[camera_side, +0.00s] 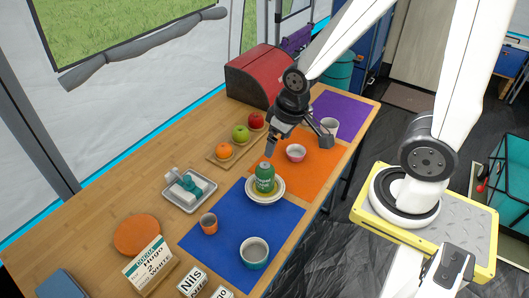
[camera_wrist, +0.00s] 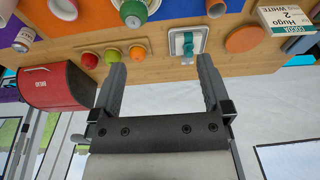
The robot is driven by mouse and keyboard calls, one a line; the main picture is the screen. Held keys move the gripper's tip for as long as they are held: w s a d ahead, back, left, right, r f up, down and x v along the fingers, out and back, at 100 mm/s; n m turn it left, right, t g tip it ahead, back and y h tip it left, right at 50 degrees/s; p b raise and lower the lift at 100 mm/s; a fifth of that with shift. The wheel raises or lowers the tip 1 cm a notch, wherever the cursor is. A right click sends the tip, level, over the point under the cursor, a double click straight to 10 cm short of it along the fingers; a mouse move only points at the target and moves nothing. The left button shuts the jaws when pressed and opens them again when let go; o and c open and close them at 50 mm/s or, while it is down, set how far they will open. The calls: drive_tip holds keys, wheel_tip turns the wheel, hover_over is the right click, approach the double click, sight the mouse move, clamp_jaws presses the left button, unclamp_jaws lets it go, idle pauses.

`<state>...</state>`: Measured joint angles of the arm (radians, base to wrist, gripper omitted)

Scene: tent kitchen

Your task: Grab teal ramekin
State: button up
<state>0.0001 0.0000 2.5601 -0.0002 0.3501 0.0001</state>
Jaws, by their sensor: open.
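The teal ramekin (camera_side: 254,252), teal outside and pale inside, stands upright on the blue mat (camera_side: 225,234) near the table's front edge in the side view. It appears empty. I do not see it in the wrist view. My gripper (camera_side: 298,143) is open and empty, above the far part of the table near the orange mat, well away from the ramekin. In the wrist view my gripper (camera_wrist: 161,70) shows its two fingers wide apart with nothing between them.
An orange cup (camera_side: 208,223) is left of the ramekin. A pink ramekin (camera_side: 295,152) sits under the gripper; a white cup (camera_side: 329,127) is beyond. Fruit lines a wooden board (camera_side: 213,155).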

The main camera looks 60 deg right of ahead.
drive_tip(key=c, duration=0.6)
drive_tip(key=s+a+f+m+g+y, duration=0.1)
drive_tip(key=s+a+f+m+y, duration=0.1)
drive_tip(key=f+m+y, duration=0.2)
drive_tip(key=s+a+f+m+y, duration=0.2)
drive_tip(key=f+m+y, duration=0.2)
drive_tip(key=f+m, duration=0.4)
drive_tip(key=s+a+f+m+g+y, duration=0.1)
drive_tip(key=f+m+y, duration=0.4)
drive_tip(key=f, duration=0.5)
drive_tip(key=shift+s+a+f+m+g, duration=0.3)
drive_tip(key=shift+s+a+m, duration=0.15)
drive_tip(key=shift+s, duration=0.25)
drive_tip(key=shift+a+f+m+t+y, duration=0.15)
drive_tip(key=shift+f+m+t+y, duration=0.15)
drive_tip(key=shift+f+m+t, duration=0.3)
drive_tip(key=shift+a, duration=0.1)
drive_tip(key=shift+x, duration=1.2)
